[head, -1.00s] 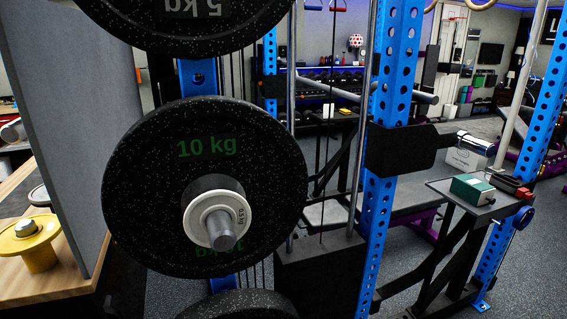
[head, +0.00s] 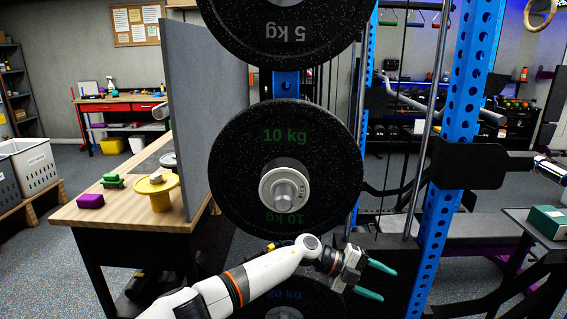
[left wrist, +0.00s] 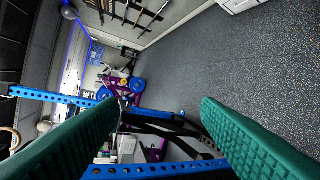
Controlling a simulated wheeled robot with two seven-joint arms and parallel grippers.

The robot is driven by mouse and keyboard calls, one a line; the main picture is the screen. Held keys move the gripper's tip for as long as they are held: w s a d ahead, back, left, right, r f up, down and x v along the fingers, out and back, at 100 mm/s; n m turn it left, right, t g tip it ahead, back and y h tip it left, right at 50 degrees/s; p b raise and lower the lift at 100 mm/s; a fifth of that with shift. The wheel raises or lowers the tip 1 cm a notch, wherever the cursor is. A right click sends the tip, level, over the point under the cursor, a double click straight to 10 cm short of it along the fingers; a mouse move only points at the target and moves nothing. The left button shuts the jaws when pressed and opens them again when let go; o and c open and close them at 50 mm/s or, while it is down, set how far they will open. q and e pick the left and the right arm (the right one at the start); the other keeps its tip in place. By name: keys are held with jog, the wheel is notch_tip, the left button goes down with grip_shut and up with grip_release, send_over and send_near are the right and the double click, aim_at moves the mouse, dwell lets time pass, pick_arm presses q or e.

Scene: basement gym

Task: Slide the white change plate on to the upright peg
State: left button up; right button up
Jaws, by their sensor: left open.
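The white change plate (head: 298,181) is on a horizontal metal sleeve in front of the black 10 kg plate (head: 240,150), in the middle of the head view. A yellow stand (head: 157,203) with a short grey upright peg (head: 156,178) is on the wooden bench at left. My left gripper (head: 388,282) is below and right of the change plate, apart from it. Its green fingers are open and point right. In the left wrist view, the open fingers (left wrist: 160,108) have nothing between them. My right gripper is not in view.
A grey upright panel (head: 205,110) stands between the bench (head: 125,214) and the plates. A 5 kg plate (head: 285,40) is above and a 20 kg plate (head: 265,298) below. A blue rack post (head: 460,130) rises at right. A purple block (head: 90,201) and green item (head: 112,181) lie on the bench.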

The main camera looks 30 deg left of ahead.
pick_arm(q)
jog(key=s+a+r+m+g+y, duration=0.15)
jog(key=a+r+m+y, duration=0.3)
jog(key=r, duration=0.55)
jog(key=n+y+p, duration=0.1)
jog(key=n+y, duration=0.2)
jog(key=y, duration=0.8)
send_near(283, 192)
jog(key=f, duration=0.1)
jog(key=shift+t, duration=0.35)
jog(key=shift+b+x, duration=1.55)
jog(key=shift+x, duration=2.05)
jog(key=shift+b+x, duration=0.9)
jog(key=shift+x, duration=2.1)
jog(key=shift+a, duration=0.15)
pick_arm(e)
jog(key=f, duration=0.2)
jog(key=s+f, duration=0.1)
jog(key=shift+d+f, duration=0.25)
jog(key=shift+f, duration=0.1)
pick_arm(q)
jog(key=shift+r, duration=0.15)
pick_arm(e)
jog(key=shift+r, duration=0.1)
